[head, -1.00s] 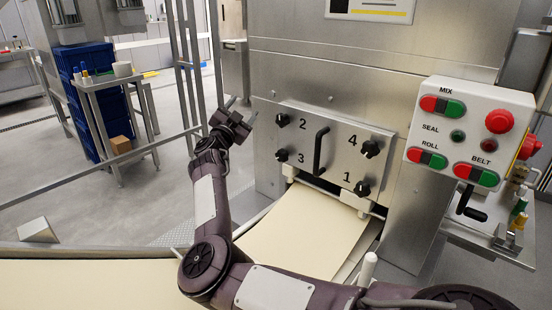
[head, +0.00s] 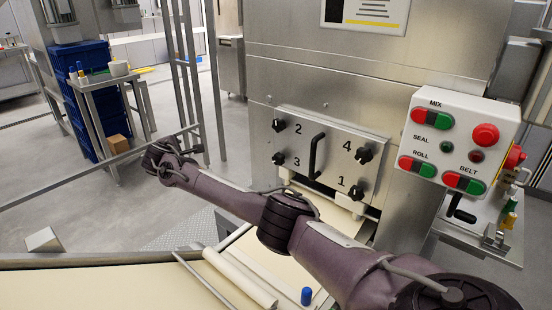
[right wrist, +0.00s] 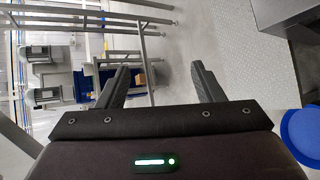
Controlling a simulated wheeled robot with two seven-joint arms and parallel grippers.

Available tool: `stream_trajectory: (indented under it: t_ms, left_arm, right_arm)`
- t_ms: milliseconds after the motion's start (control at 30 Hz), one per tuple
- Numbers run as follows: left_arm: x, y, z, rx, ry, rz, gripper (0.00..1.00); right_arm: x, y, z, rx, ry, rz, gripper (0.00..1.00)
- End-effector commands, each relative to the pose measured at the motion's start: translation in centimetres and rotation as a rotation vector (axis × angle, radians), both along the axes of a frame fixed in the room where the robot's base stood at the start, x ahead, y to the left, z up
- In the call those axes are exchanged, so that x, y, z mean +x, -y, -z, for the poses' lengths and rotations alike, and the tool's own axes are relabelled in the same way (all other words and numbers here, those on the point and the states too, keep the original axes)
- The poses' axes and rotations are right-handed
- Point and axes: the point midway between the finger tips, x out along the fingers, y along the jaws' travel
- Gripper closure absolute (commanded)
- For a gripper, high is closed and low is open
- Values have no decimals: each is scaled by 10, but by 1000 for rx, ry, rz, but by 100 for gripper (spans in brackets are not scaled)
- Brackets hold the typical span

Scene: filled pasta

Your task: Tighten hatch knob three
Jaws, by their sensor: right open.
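Hatch knob three (head: 278,158) is a black knob at the left of the steel hatch plate (head: 335,150), beside the printed 3. Knob two (head: 279,125) sits above it, and knob four (head: 364,155) and knob one (head: 357,192) are on the right side. A black handle (head: 315,156) stands in the middle. My right gripper (head: 194,142) is well to the left of the plate, apart from every knob. In the right wrist view its jaws (right wrist: 160,80) are open and empty, and no knob shows there. My left gripper is not in view.
A control box (head: 460,147) with coloured buttons is right of the hatch. Below lie a pale roller (head: 240,277) and a blue cylinder (head: 306,296). A side table (head: 108,79) and blue crates (head: 80,100) stand at the left. Floor near my gripper is clear.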

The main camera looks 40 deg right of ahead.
Motion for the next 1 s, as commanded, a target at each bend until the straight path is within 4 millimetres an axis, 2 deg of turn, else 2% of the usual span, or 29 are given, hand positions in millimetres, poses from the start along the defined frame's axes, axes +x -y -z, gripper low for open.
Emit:
stream_trajectory:
  t_ms: [33,100,200,300,400,533,767,1000]
  left_arm:
    - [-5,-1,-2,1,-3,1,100]
    - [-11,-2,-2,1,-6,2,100]
    - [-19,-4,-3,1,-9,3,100]
    - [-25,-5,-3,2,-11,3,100]
    - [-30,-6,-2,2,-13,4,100]
    - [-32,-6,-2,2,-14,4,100]
    - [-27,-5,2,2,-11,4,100]
    - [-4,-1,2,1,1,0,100]
  right_arm:
    - [-20,27,18,-119,-99,60,39]
    - [-49,61,39,-272,-223,146,39]
    - [-92,106,56,-472,-377,271,39]
    - [-128,141,62,-632,-487,375,39]
    - [-153,162,63,-738,-555,449,39]
    - [-168,175,62,-799,-593,494,39]
    - [-168,204,64,-805,-596,501,39]
    - [-164,239,65,-804,-596,498,39]
